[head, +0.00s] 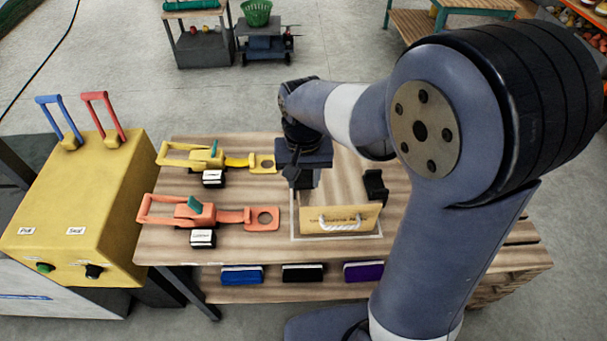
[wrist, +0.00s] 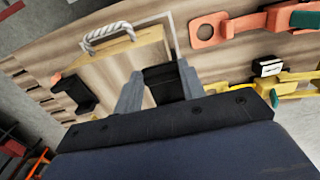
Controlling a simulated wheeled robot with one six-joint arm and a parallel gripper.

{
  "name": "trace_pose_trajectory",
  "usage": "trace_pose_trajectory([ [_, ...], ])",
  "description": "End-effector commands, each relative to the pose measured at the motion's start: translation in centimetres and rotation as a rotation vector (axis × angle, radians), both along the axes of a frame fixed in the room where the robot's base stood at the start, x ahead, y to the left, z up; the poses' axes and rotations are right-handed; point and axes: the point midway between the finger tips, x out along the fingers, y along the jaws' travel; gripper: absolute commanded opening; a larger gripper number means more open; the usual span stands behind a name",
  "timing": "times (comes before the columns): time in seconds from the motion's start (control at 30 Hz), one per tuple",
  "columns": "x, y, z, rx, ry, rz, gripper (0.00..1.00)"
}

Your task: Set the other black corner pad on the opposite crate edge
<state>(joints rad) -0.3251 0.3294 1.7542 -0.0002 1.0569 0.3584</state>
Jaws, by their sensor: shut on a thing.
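The wooden crate (head: 341,221) with a white rope handle stands inside a pale outline on the table; it also shows in the wrist view (wrist: 115,62). One black corner pad (head: 376,186) sits on its right edge in the head view, and shows at the left in the wrist view (wrist: 75,95). My gripper (head: 301,183) points down at the crate's left edge. In the wrist view its fingers (wrist: 161,92) are shut on the other black corner pad (wrist: 163,80), beside the crate edge. I cannot tell whether this pad touches the edge. My arm hides part of the crate.
A yellow tool (head: 190,156) and an orange tool (head: 185,212) lie on the table left of the crate. A yellow box (head: 75,205) with blue and red levers stands further left. Blue, black and purple blocks (head: 303,273) sit on the lower shelf in front.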

Motion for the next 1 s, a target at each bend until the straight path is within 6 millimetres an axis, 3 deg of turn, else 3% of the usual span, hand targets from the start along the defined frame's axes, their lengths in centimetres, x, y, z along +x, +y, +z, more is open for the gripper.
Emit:
trace_pose_trajectory([
  [0.4,0.0,-0.1,-3.6,0.0,0.001,0.0,0.16],
  [0.87,0.0,-0.1,-4.2,0.0,0.001,0.0,0.16],
  [0.9,0.0,-0.1,-4.2,0.0,0.001,0.0,0.4],
  [1.0,0.0,-0.1,-4.2,0.0,0.0,0.0,0.48],
])
